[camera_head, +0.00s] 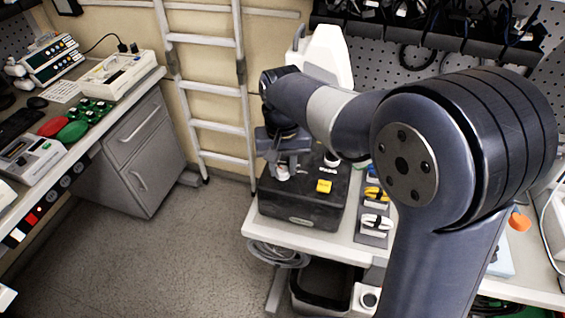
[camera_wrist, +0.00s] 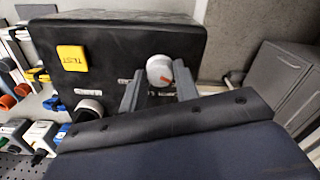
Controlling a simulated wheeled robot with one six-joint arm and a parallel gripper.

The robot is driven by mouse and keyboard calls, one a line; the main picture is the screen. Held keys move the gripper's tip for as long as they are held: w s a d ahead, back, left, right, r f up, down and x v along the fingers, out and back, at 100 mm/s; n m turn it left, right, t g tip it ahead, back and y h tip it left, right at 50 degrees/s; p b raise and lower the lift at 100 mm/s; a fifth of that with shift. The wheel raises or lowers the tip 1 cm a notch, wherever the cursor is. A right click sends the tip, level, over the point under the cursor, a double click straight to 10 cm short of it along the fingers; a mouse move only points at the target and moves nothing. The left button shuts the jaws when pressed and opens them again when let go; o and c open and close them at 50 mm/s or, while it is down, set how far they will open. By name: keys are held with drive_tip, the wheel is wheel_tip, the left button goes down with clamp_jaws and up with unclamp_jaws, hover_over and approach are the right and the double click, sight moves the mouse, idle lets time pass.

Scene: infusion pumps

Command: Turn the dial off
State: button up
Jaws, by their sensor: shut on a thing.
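A white dial (camera_wrist: 158,66) with a red mark is on the face of a black box (camera_wrist: 125,38). In the wrist view the two grey fingers of my gripper (camera_wrist: 160,77) stand on either side of this dial, and my gripper is shut on it. The red mark lies aslant near the dial's middle. In the head view my gripper (camera_head: 283,160) reaches down onto the left back of the black box (camera_head: 300,210), and the dial (camera_head: 282,172) shows only partly below the fingers. The lettering beside the dial is partly hidden by a finger.
A yellow TEST button (camera_wrist: 73,58) and a second white knob (camera_wrist: 90,106) are on the same box. Yellow and white cable clips (camera_head: 375,222) lie to its right on the white table (camera_head: 300,238). A ladder (camera_head: 205,85) stands behind; a bench with instruments is at left.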

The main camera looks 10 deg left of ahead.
sight(282, 169)
drive_tip(key=shift+n, duration=0.3)
drive_tip(key=o, duration=1)
drive_tip(key=shift+r, duration=0.1)
wheel_tip(282, 169, up, 11)
drive_tip(key=shift+f, duration=0.2)
